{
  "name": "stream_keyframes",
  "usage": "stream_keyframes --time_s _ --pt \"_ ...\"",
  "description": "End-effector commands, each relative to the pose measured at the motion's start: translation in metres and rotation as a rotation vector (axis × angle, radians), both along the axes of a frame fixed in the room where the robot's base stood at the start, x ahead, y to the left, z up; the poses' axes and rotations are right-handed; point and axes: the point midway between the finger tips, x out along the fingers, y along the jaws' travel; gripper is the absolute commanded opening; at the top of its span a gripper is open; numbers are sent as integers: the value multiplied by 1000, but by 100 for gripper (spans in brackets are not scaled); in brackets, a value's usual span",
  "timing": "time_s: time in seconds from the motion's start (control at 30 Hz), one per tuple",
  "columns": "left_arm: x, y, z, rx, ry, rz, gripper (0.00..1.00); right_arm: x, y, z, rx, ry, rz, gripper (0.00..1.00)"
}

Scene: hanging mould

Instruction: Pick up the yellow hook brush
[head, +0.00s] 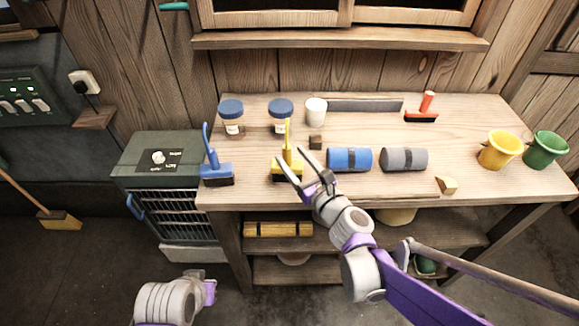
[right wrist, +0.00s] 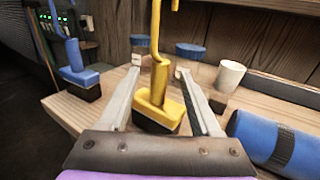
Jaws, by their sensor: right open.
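The yellow hook brush (head: 288,164) stands upright near the front edge of the wooden workbench, its dark bristles down and hooked handle up. In the right wrist view the yellow brush (right wrist: 158,100) is between the fingers, with its handle rising past their tips. My right gripper (head: 289,155) is open, reaching over the bench front at the brush; its open fingers (right wrist: 159,75) flank the brush without visibly closing on it. Part of my left arm shows at the lower left of the head view, but its fingers do not show.
A blue hook brush (head: 215,171) stands to the left. A blue roll (head: 349,159) and grey roll (head: 403,159) lie to the right. Two blue-lidded jars (head: 231,116), a white cup (head: 316,111) and a small brown block (head: 315,142) are behind. Yellow and green buckets (head: 497,151) stand far right.

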Motion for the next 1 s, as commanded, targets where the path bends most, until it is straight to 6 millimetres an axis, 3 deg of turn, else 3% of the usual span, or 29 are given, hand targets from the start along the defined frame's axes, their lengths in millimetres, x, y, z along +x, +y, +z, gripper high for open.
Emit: stream_keyframes --time_s 0.5,0.8,1.0 --pt "1 0 7 0 -3 0 0 52 29 0 -3 -1 1 64" --pt "1 0 7 0 -3 0 0 57 32 -1 -3 -2 1 64" --pt "1 0 7 0 -3 0 0 57 32 -1 -3 -2 0 30"
